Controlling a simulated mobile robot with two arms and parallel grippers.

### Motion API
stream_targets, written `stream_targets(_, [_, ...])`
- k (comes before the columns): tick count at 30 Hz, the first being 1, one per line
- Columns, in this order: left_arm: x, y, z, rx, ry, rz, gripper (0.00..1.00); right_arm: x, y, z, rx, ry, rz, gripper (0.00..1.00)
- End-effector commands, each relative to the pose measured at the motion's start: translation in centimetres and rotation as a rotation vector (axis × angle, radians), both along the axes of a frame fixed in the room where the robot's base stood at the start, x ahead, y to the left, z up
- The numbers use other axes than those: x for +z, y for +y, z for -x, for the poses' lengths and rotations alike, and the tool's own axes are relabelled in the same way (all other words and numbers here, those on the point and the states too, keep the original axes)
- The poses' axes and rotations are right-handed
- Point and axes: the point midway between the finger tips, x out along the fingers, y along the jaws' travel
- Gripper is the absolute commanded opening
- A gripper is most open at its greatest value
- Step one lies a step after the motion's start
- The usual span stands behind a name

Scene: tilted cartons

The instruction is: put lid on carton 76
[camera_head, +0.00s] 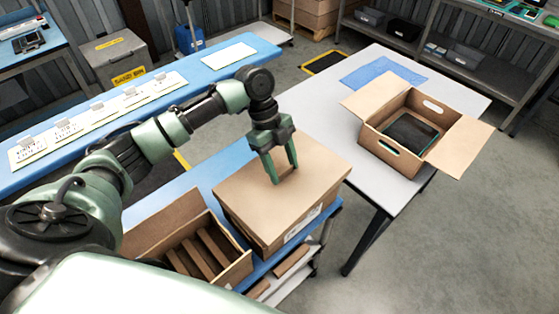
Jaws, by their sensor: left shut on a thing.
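A brown carton (268,236) with a flat brown lid (315,165) over its top stands on a blue-topped cart. A white label shows on its side, but its number is too small to read. My left gripper (280,178) comes down from above onto the lid, its green fingers shut on it near the middle of its top. I cannot tell whether the lid is fully seated. My right gripper is not in view.
An open brown box with dividers (205,250) stands just left of the carton. On the white table (310,105) at right, an open carton (372,135) with flaps out holds a dark flat thing. A blue mat (383,72) lies behind it. A long blue bench (180,75) runs behind my arm.

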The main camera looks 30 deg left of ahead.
Motion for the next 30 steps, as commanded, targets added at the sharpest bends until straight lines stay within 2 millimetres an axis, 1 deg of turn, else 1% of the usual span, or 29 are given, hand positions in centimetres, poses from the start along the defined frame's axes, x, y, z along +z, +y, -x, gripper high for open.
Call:
stream_targets(3, [-0.2,0.7,0.1,-0.042,-0.001,0.0,0.22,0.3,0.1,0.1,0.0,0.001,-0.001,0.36])
stream_targets(8, [-0.6,0.9,0.1,-0.055,-0.004,0.0,0.22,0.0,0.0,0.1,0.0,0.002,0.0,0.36])
stream_targets(14, [-1.5,0.9,0.1,-0.054,-0.003,-0.001,0.22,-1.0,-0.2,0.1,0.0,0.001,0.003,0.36])
stream_targets(27, [-4.3,0.9,0.1,-0.053,-0.003,-0.001,0.22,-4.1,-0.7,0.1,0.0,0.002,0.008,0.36])
stream_targets(30, [-4.8,0.9,0.2,-0.053,-0.002,-0.001,0.22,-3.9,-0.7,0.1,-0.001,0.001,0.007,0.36])
